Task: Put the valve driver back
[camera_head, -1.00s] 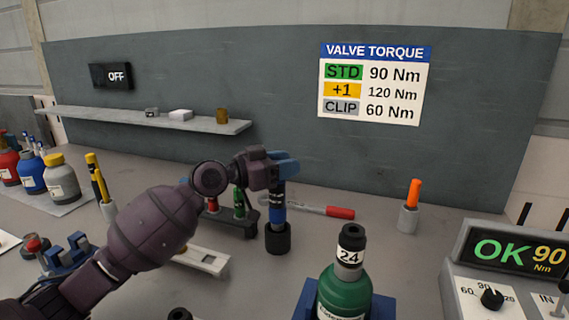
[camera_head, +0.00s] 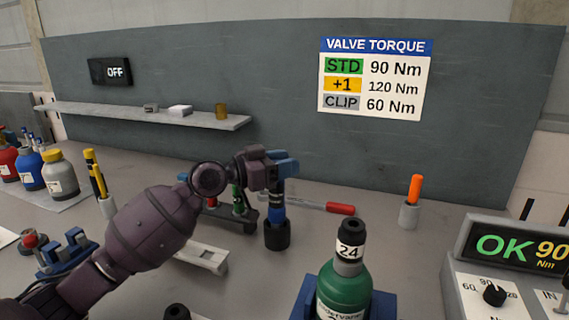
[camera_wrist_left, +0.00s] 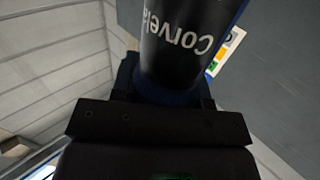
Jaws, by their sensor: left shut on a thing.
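My left gripper (camera_head: 275,167) is shut on an upright blue and black tool (camera_head: 277,212), which looks like the valve driver. The tool's lower end meets a wide black cylinder (camera_head: 277,238); I cannot tell whether this is a holder or part of the tool. In the left wrist view the held dark tool (camera_wrist_left: 185,45) fills the top centre, with "Corvela" lettering and a blue edge. The fingers hide its top in the head view. My right gripper is not in view.
A dark rack (camera_head: 238,222) with red and green tools stands just left of the held tool. A green cylinder (camera_head: 343,285) marked 24 stands in front in a blue cradle. A display (camera_head: 515,250) reads OK 90 Nm.

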